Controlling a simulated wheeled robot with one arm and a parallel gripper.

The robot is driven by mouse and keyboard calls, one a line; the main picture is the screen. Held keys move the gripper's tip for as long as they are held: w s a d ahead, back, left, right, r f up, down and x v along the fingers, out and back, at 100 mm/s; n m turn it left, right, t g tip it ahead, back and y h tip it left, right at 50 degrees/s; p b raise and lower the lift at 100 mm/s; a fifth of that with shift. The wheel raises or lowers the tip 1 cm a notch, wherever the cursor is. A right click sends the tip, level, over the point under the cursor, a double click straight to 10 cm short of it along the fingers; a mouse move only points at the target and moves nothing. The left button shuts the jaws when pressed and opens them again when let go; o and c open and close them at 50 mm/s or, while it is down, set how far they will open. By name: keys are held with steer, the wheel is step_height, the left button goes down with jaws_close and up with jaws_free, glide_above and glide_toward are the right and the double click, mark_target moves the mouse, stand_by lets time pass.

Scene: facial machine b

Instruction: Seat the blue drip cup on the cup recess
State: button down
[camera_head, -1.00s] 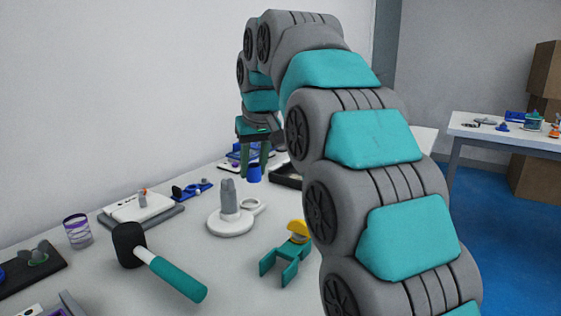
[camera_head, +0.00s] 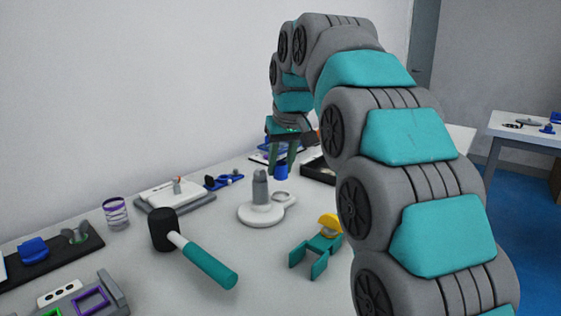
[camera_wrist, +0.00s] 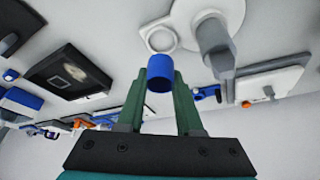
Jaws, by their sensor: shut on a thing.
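The blue drip cup (camera_head: 281,172) is between the fingertips of my gripper (camera_head: 283,162), which is shut on it. The cup also shows at the fingertips in the wrist view (camera_wrist: 160,74). In the head view the cup appears behind and above a small ring (camera_head: 284,198) joined to a round white base (camera_head: 260,214) with a grey post. I take this ring for the cup recess. In the wrist view the ring (camera_wrist: 157,36) looks empty and apart from the cup. The exact height of the cup above the table is hard to tell.
The grey post (camera_head: 260,188) stands close to the ring. A black tray (camera_head: 319,170) lies beyond, to the right. A mallet (camera_head: 205,259), a teal forked tool (camera_head: 316,252), a white device (camera_head: 173,195) and a striped jar (camera_head: 116,213) are on the table.

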mark_target(281, 177)
steer(key=shift+f+b, duration=0.95)
steer(key=shift+f, duration=1.35)
